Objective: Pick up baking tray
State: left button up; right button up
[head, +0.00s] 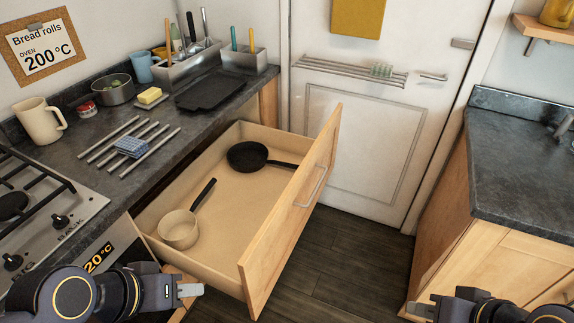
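The baking tray (210,91) is dark, flat and rectangular. It lies on the left counter, in front of the grey utensil holders near the counter's right end. My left gripper (190,290) is low in the picture, in front of the oven and the open drawer, well apart from the tray. My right gripper (420,309) is at the bottom right, near the right cabinet and far from the tray. Both grippers show from the side, and the gaps between their fingers cannot be made out. Nothing shows in either.
An open drawer (258,225) juts out below the tray's counter, with a black frying pan (250,156) and a cream saucepan (180,228) inside. A butter dish (149,98), a pot (115,90) and metal bars (150,150) are left of the tray. Dark floor (345,265) is clear between cabinets.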

aim_at(206, 95)
jog(key=u, duration=0.95)
jog(key=i+l+u, duration=0.1)
jog(key=l+u, duration=0.15)
jog(key=u, duration=0.15)
jog(key=l+u, duration=0.4)
jog(key=i+l+u, duration=0.1)
jog(key=u, duration=0.3)
jog(key=l+u, duration=0.4)
jog(key=l, duration=0.3)
jog(key=k+l, duration=0.15)
jog(key=l, duration=0.2)
